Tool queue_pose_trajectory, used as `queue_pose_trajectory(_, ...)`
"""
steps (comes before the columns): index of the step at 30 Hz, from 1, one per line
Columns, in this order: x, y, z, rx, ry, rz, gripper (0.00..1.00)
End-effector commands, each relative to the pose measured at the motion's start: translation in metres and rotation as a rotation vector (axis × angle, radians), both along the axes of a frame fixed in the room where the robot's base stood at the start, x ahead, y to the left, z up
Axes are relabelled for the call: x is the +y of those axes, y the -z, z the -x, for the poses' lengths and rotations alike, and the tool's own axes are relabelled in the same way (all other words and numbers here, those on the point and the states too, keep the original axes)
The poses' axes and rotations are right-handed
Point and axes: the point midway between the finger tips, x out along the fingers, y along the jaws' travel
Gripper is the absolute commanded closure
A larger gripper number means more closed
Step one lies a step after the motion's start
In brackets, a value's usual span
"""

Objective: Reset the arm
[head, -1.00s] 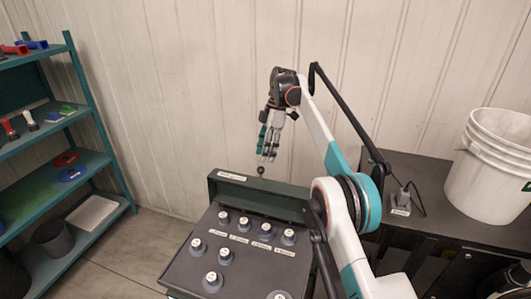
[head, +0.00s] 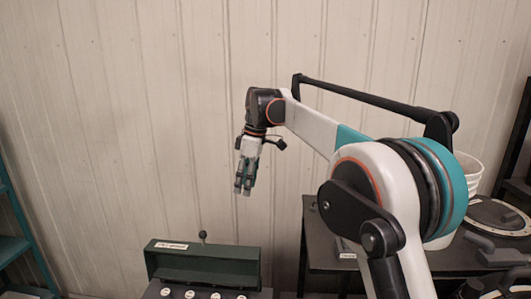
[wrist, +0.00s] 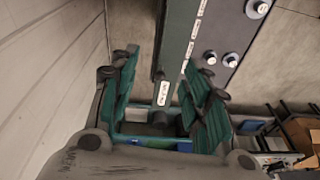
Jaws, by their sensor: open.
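My gripper (head: 243,190) hangs with its fingers pointing down, above a dark green machine (head: 205,262) that has a labelled back panel and a small black-knobbed lever (head: 202,236). In the wrist view my gripper (wrist: 165,95) has its two green fingers spread apart with nothing held between them. The machine's edge, a label and several round knobs (wrist: 210,57) show beyond the fingers. In the head view the gripper is clear of the lever and panel. Most of the machine's top is cut off by the lower edge of the head view.
A dark table (head: 320,240) stands right of the machine, with a white bucket (head: 468,165) partly hidden behind my arm. A teal shelf (head: 12,245) is at the left edge. A pale panelled wall (head: 120,120) is behind; the space left of my gripper is free.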

Motion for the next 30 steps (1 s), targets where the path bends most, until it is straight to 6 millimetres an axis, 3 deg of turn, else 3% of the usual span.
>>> queue_pose_trajectory(7,-0.056,-0.020,0.043,-0.061,0.233,-0.002,0.56)
queue_pose_trajectory(15,-0.111,-0.023,0.104,-0.129,0.484,-0.021,0.56)
queue_pose_trajectory(23,-0.160,-0.006,0.173,-0.194,0.720,-0.055,0.56)
queue_pose_trajectory(30,-0.198,0.028,0.240,-0.254,0.933,-0.103,0.56)
